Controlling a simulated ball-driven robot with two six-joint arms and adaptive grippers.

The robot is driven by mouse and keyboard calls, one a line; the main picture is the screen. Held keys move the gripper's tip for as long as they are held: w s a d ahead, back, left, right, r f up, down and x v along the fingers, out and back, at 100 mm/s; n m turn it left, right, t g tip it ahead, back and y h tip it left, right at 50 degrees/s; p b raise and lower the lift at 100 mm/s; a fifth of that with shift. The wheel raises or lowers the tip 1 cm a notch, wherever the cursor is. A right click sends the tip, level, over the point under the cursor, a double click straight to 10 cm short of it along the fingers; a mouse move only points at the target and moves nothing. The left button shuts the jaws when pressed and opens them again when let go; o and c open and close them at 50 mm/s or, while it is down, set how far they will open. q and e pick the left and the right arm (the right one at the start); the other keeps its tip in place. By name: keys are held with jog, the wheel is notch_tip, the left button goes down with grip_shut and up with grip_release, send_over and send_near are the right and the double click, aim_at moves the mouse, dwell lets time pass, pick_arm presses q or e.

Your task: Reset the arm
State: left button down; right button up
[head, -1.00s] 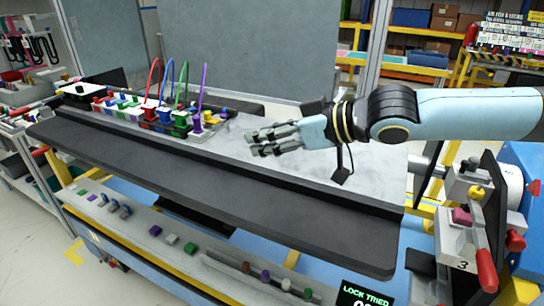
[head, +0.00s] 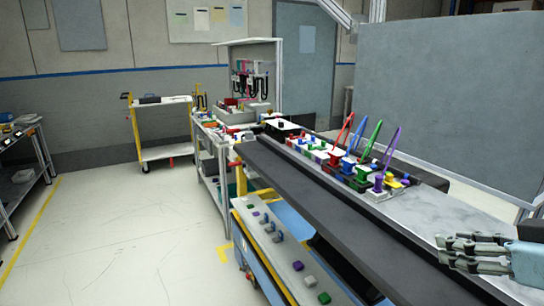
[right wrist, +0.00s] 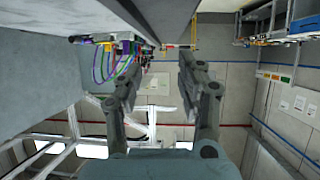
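My right gripper (head: 441,249) is at the right edge of the head view, above the marbled grey top of the dashboard bench (head: 446,218). Its fingers are apart with nothing between them, as the right wrist view (right wrist: 158,62) also shows. The row of connectors has red (head: 344,131), blue (head: 364,139), green (head: 373,140) and purple (head: 391,147) upright loops. It lies beyond and left of the gripper, apart from it. The loops also show in the right wrist view (right wrist: 103,62), which looks upside down. My left gripper is in neither view.
A lower shelf (head: 284,259) with several small coloured blocks runs along the bench front. A white cart (head: 164,153) with yellow posts stands at the back left, and a dark table (head: 30,180) at far left. The floor between is clear. A grey panel (head: 455,95) rises behind the bench.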

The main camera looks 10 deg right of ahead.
jog(key=s+a+f+g+h, duration=0.1)
jog(key=s+f, duration=0.1)
jog(key=s+a+f+m+g+h, duration=0.1)
jog(key=s+f, duration=0.1)
jog(key=s, duration=0.1)
jog(key=s+a+f+g+h, duration=0.1)
jog(key=s+f, duration=0.1)
jog(key=s, duration=0.1)
jog(key=shift+a+m+g, duration=0.2)
jog(key=shift+m+g, duration=0.1)
jog(key=s+a+f+m+g+h, duration=0.15)
jog(key=s+a+g, duration=0.3)
jog(key=s, duration=0.65)
notch_tip(320, 180, down, 33)
jog(key=d+g+b, duration=0.2)
jog(key=d+b, duration=0.1)
jog(key=b, duration=0.5)
jog(key=s+f+b, duration=0.4)
jog(key=s+f, duration=0.6)
jog(key=f, duration=0.3)
jog(key=s+d+f+g+b, duration=0.1)
jog(key=s+f+b, duration=0.2)
jog(key=s+f, duration=0.7)
notch_tip(320, 180, down, 3)
jog(key=shift+r+b, duration=0.1)
jog(key=shift+b, duration=0.25)
